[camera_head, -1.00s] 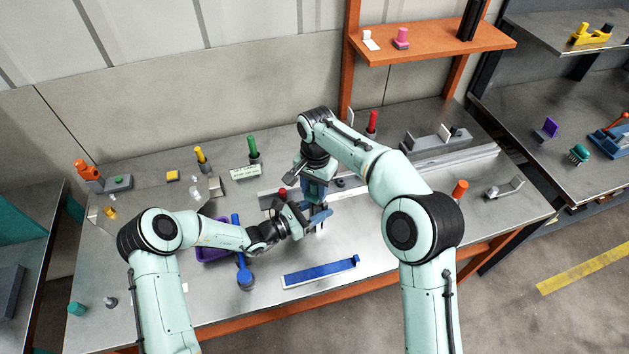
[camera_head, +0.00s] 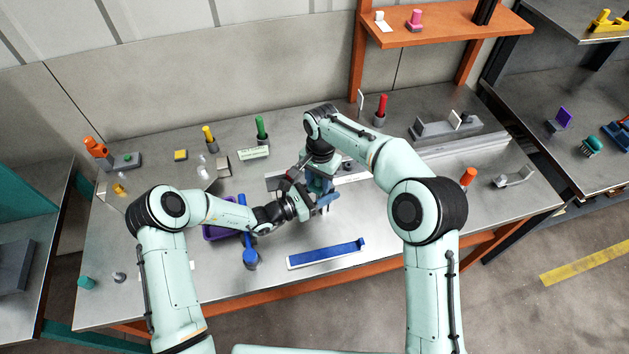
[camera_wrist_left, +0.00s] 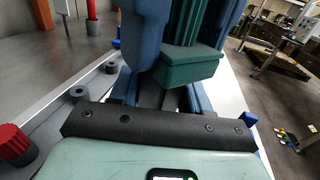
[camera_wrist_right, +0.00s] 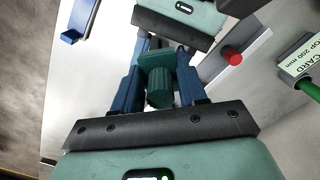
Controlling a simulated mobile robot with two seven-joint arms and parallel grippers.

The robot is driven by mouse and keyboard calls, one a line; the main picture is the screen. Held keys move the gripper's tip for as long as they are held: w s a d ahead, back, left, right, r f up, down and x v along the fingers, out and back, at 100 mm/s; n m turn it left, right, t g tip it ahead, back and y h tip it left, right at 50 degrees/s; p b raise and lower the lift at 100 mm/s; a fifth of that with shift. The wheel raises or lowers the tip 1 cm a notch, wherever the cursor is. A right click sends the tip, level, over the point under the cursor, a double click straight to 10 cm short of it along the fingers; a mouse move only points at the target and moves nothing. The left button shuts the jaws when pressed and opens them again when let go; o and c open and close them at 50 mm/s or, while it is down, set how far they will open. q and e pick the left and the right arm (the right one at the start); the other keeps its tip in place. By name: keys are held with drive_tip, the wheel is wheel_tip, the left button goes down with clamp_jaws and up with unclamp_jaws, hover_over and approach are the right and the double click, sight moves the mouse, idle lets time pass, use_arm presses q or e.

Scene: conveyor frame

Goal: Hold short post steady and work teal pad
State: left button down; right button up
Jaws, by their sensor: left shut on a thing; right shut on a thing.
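A dark teal piece, which I take as the teal pad, has a blocky end and a ribbed shaft. In the right wrist view the teal pad (camera_wrist_right: 160,88) sits between the blue fingers of my right gripper (camera_wrist_right: 160,75), which is shut on it. It also shows in the left wrist view (camera_wrist_left: 188,70). My left gripper (camera_head: 316,205) meets my right gripper (camera_head: 323,188) over the middle of the bench. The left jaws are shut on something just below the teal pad. That thing is mostly hidden, and I cannot tell whether it is the short post.
A red-capped peg (camera_wrist_right: 232,56) stands close to the grippers. A blue-topped bar (camera_head: 326,253) lies in front, and a blue-handled tool (camera_head: 249,240) beside a purple tray (camera_head: 219,232) lies left. Green (camera_head: 261,130) and red (camera_head: 381,108) posts stand behind.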

drive_tip(key=shift+w+d, duration=0.25)
drive_tip(key=shift+d, duration=0.15)
drive_tip(key=shift+r, duration=4.1)
drive_tip(key=shift+a+f, duration=0.1)
drive_tip(key=shift+f, duration=3.3)
drive_tip(key=shift+s+a+f, duration=0.25)
drive_tip(key=shift+a+f, duration=0.05)
drive_tip(key=shift+f, duration=0.35)
drive_tip(key=shift+c, duration=0.3)
drive_tip(key=shift+s+a+f, duration=0.1)
drive_tip(key=shift+s+a, duration=0.5)
drive_tip(key=shift+a, duration=0.35)
drive_tip(key=shift+w+d, duration=0.45)
drive_tip(key=shift+d, duration=0.25)
drive_tip(key=shift+w+d, duration=0.4)
drive_tip(key=shift+d, duration=0.25)
drive_tip(key=shift+a+r, duration=0.1)
drive_tip(key=shift+r, duration=4)
